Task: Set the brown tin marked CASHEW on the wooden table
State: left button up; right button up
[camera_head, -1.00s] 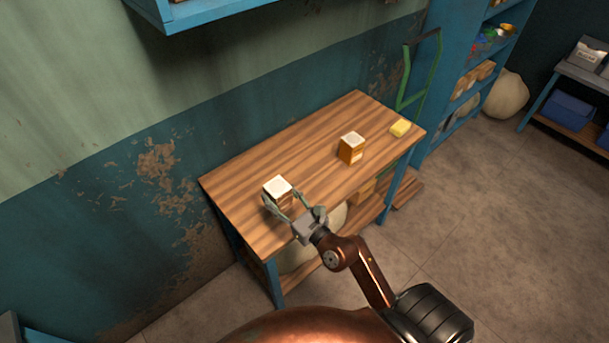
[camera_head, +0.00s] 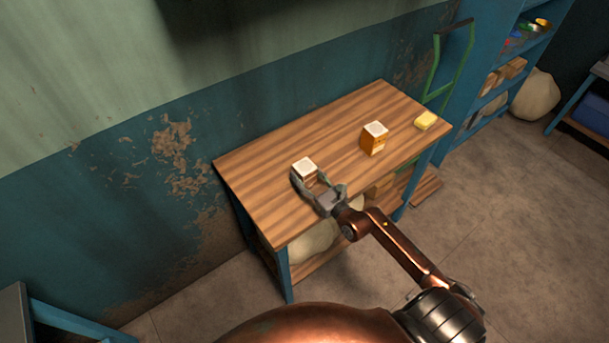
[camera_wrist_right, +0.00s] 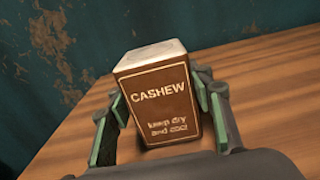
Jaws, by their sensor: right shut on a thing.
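The brown tin marked CASHEW (camera_wrist_right: 158,97), with a pale top, is upright between the fingers of my right gripper (camera_wrist_right: 158,115) in the right wrist view. In the head view the tin (camera_head: 306,171) is over the left half of the wooden table (camera_head: 260,185). My right gripper (camera_head: 309,187) reaches it from the front edge and is shut on it. The tin's base is partly hidden, so I cannot tell whether it touches the tabletop. My left gripper is not in view.
An orange-brown box with a white top (camera_head: 374,138) and a yellow block (camera_head: 426,120) stand on the table's right half. The tabletop between the tin and the box is clear. A wall (camera_head: 120,130) runs behind, and a blue shelf (camera_head: 490,90) stands right.

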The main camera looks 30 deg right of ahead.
jog(key=shift+f, duration=0.1)
jog(key=shift+f, duration=0.15)
jog(key=o, duration=1.5)
jog(key=shift+c, duration=0.2)
jog(key=s, duration=1.2)
jog(key=shift+d, duration=0.4)
